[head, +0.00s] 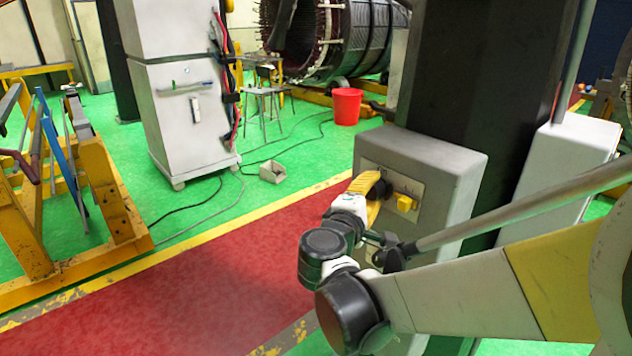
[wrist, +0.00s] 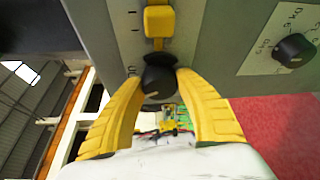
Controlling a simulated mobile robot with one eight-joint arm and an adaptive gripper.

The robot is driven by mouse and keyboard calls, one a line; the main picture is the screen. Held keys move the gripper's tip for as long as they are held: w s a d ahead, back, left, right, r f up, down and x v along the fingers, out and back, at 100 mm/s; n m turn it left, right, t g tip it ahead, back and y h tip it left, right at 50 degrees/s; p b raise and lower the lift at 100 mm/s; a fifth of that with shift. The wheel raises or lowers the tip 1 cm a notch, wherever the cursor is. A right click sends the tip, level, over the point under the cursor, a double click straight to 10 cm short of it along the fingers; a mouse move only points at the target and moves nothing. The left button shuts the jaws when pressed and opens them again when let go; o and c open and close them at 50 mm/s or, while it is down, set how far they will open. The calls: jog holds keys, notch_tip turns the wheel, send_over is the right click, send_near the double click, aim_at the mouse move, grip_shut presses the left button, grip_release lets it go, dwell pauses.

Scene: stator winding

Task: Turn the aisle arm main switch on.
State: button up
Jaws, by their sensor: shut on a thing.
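A grey control box (head: 440,160) is fixed to a dark column on the right in the head view. Its front has a pale plate with a yellow block-shaped part (head: 405,202), which also shows at the top of the wrist view (wrist: 158,22). My gripper (head: 378,188) is at the plate, left of that yellow part. In the wrist view my yellow fingers (wrist: 160,76) are shut on a black rotary knob (wrist: 157,84). Its face carries a small light mark. The fingers hide the knob in the head view, and its printed positions are hard to read.
A second black knob (wrist: 294,50) on a labelled white plate is at the right in the wrist view. The red aisle floor (head: 200,285) is clear.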

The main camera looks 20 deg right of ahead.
jog(key=shift+m+t+h+b, duration=0.65)
jog(key=shift+m+b, duration=0.55)
jog(key=shift+m, duration=0.8)
jog(key=o, duration=1.2)
jog(key=v, duration=1.2)
